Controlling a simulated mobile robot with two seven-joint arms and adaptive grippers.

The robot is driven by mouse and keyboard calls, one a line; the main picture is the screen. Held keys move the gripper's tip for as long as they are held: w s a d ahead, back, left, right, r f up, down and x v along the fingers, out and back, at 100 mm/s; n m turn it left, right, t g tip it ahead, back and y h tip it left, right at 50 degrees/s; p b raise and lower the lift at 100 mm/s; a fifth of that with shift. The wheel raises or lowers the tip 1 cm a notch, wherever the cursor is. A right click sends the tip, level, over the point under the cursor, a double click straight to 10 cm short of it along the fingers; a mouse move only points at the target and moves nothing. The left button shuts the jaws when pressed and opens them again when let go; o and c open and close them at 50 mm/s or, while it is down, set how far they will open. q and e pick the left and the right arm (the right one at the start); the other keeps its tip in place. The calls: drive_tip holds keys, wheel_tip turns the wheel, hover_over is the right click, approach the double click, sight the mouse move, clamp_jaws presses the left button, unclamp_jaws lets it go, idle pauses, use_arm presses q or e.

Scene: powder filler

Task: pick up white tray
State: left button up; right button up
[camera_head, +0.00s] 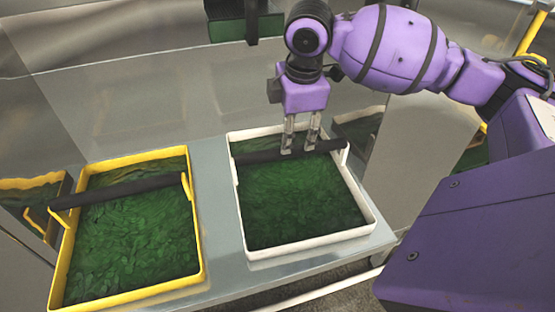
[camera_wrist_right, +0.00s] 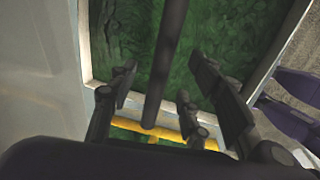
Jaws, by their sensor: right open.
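The white tray (camera_head: 310,243) stands on a metal bench, full of dark green leafy material (camera_head: 300,205). A black bar handle (camera_head: 262,156) crosses it near its far end. My right gripper (camera_head: 298,146) points down over this handle, with its fingertips at the bar. It is open. In the right wrist view, the dark handle (camera_wrist_right: 166,60) runs between the two spread fingers with a gap on each side, and the tray's pale rim (camera_wrist_right: 84,45) shows at left. Whether the fingertips touch the bar cannot be told. My left gripper is not in view.
A yellow tray (camera_head: 135,295) with green contents and a black handle (camera_head: 115,192) stands to the left on the same bench (camera_head: 222,215). A strip of bare bench separates the trays. A shiny metal wall (camera_head: 150,95) rises behind. A dark green-and-black part (camera_head: 240,25) hangs above.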

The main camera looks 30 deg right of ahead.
sight(293, 148)
drive_tip(key=shift+s+d+f, duration=0.1)
drive_tip(key=shift+s+f, duration=0.05)
drive_tip(key=shift+f, duration=0.45)
drive_tip(key=shift+s+f, duration=0.15)
drive_tip(key=shift+f, duration=0.45)
drive_tip(key=shift+w+f, duration=0.1)
drive_tip(key=shift+f, duration=0.15)
drive_tip(key=f, duration=0.1)
drive_tip(key=w+f, duration=0.1)
drive_tip(key=f, duration=0.1)
drive_tip(key=shift+d+f, duration=0.1)
drive_tip(key=shift+f, duration=0.2)
drive_tip(key=shift+w+f, duration=0.15)
drive_tip(key=shift+f, duration=0.25)
clamp_jaws()
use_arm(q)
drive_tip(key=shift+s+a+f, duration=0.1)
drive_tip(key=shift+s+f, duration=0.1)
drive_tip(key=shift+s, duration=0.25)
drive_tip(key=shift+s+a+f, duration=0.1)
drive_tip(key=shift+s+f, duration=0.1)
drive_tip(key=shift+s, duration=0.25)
use_arm(e)
drive_tip(key=shift+w+r, duration=0.1)
drive_tip(key=shift+r, duration=0.05)
